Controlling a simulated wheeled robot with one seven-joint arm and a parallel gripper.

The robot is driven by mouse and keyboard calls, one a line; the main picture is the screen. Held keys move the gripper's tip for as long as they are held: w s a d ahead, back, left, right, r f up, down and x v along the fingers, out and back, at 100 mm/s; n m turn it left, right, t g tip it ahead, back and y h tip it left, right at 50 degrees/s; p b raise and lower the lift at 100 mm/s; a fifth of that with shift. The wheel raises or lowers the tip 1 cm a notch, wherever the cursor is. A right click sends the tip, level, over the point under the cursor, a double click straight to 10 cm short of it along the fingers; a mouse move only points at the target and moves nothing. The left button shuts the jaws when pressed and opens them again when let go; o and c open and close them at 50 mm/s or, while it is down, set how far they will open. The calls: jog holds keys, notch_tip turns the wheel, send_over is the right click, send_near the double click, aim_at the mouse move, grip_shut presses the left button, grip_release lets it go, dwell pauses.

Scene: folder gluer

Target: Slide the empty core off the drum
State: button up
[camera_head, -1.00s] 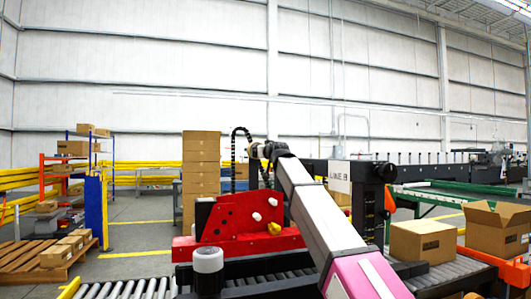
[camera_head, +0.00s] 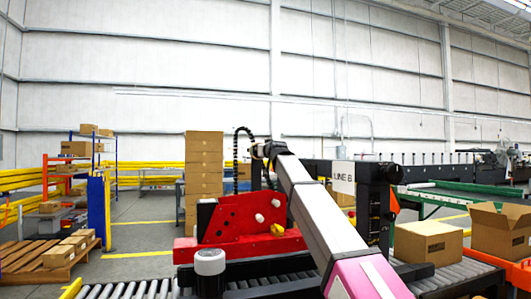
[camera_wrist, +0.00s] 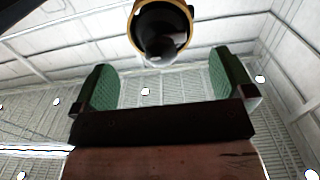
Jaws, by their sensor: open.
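My gripper (camera_wrist: 165,85) shows in the wrist view with its two green-padded fingers wide apart and nothing between the pads. Beyond the fingertips, at the top middle, is a dark round end with a tan-gold ring (camera_wrist: 187,13) around it. It looks like the drum with the core around it, but the picture does not make this certain. The ring appears apart from both fingers. In the head view my arm reaches away from the lower right, and its far end is too small to show the fingers. The drum and core cannot be clearly told there.
A red machine plate (camera_head: 240,222) with white knobs stands left of my arm. A white-topped black cylinder (camera_head: 209,262) is in front of it. Roller conveyor (camera_head: 130,290) runs along the bottom. Cartons (camera_head: 428,242) sit at right, and a tall carton stack (camera_head: 204,175) stands behind.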

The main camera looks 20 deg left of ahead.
jog(key=shift+x, duration=3.8)
jog(key=shift+w, duration=0.25)
